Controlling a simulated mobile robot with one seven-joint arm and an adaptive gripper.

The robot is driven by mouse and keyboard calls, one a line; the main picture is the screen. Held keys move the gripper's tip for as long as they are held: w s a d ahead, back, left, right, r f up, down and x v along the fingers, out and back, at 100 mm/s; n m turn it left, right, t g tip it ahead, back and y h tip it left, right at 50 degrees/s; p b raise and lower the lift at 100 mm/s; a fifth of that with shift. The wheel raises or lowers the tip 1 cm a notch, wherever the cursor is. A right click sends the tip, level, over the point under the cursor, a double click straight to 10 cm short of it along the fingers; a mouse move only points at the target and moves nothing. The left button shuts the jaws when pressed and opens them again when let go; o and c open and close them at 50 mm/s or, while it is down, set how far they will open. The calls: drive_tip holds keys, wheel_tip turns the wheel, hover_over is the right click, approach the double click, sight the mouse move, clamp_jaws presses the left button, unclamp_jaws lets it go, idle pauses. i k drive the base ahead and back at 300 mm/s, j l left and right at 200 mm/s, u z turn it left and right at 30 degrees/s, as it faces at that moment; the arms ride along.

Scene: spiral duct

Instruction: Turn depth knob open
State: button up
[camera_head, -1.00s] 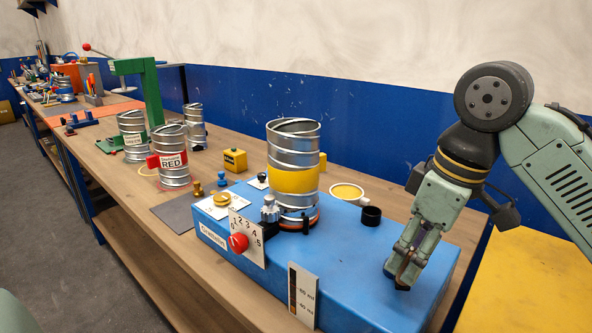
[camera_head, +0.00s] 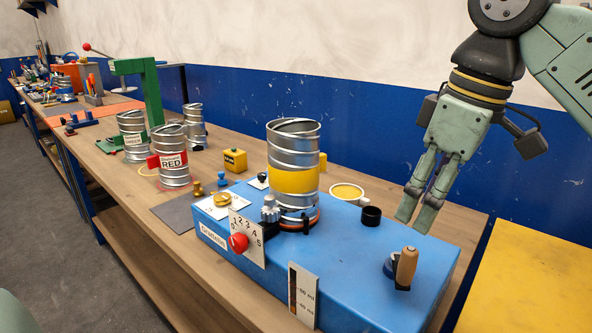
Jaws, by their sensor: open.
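The red depth knob (camera_head: 238,242) sits on the front of the blue machine (camera_head: 340,262), beside a white dial plate (camera_head: 247,232) numbered up to 5. A spiral duct piece with a yellow band (camera_head: 293,179) stands upright on the machine behind the knob. My gripper (camera_head: 420,215) is open and empty, pointing down above the right back part of the machine, well to the right of the knob. A wooden-handled lever (camera_head: 405,268) stands on the machine below and in front of my gripper, apart from it.
A black cup (camera_head: 371,215) and a yellow-filled dish (camera_head: 346,192) sit right of the duct. A scale plate (camera_head: 303,293) is on the machine's front. Other ducts, including one labelled RED (camera_head: 172,157), stand at left. A yellow surface (camera_head: 535,275) is at right.

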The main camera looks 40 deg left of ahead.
sight(239, 242)
drive_tip(key=k, duration=1)
